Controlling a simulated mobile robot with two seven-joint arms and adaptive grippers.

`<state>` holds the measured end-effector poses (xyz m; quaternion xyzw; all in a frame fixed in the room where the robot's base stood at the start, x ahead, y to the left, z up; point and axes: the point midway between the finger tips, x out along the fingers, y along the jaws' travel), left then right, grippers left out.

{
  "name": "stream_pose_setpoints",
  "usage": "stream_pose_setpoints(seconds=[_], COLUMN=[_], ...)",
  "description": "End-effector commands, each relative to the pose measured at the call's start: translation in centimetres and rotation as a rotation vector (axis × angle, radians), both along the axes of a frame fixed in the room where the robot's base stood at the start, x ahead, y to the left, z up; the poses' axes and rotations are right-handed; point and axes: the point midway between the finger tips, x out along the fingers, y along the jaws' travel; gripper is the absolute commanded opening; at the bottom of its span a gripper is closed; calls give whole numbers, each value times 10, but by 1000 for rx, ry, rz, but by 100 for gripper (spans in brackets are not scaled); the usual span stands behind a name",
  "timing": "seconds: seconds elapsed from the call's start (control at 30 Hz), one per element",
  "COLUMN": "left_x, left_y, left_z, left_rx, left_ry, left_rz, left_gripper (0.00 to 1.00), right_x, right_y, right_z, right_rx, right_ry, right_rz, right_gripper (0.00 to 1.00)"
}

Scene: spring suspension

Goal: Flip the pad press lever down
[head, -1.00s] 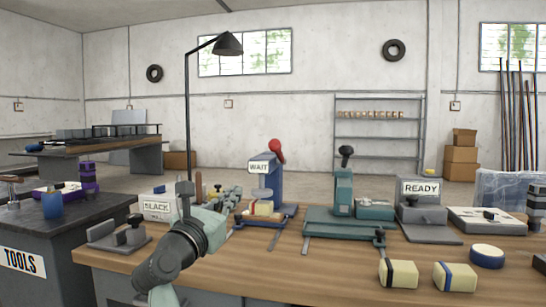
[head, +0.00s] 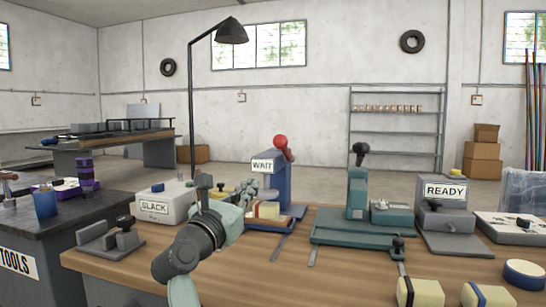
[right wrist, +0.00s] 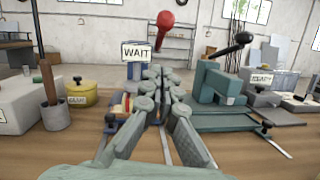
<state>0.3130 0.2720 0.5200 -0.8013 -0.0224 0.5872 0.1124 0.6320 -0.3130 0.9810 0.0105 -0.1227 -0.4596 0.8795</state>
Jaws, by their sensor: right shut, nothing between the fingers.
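A blue press (head: 283,190) stands on the wooden bench behind a WAIT sign (head: 263,165). Its lever points up and ends in a red knob (head: 281,141). The knob also shows in the right wrist view (right wrist: 165,19), above and beyond my fingertips. A cream block with a red band (head: 265,210) lies on the press base, partly hidden by my gripper. My right gripper (head: 248,190) is shut and empty, just left of the press in the head view. Its fingertips (right wrist: 162,73) point toward the press in the wrist view. My left gripper is out of view.
A teal press (head: 357,195) with an upright black-knobbed lever stands to the right, then a READY sign (head: 444,190). A SLACK box (head: 160,204) is on the left. Cream blocks and a blue-rimmed disc (head: 525,274) lie at the front right.

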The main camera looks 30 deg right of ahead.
Motion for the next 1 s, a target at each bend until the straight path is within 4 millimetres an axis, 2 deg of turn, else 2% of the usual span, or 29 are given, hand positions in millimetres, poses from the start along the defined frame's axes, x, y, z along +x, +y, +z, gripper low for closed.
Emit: stream_pose_setpoints(seconds=[0.17, 0.27, 0.37, 0.67, 0.8, 1.0], left_x=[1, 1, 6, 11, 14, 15], left_y=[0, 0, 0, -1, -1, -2], left_z=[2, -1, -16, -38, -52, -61], left_rx=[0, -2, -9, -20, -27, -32], left_ry=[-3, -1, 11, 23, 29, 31], left_rz=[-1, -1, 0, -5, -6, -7], left_gripper=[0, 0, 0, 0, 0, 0], right_x=[4, 12, 23, 56, 60, 64], right_y=[-7, -19, -35, -86, -95, -101], right_z=[3, 7, 12, 26, 45, 54], right_rx=[-1, -3, -4, -2, -1, -1], right_ry=[-1, 0, -1, -2, -1, -1], right_rz=[-1, -3, -3, -3, -1, 0], right_gripper=[0, 0, 0, 0, 0, 0])
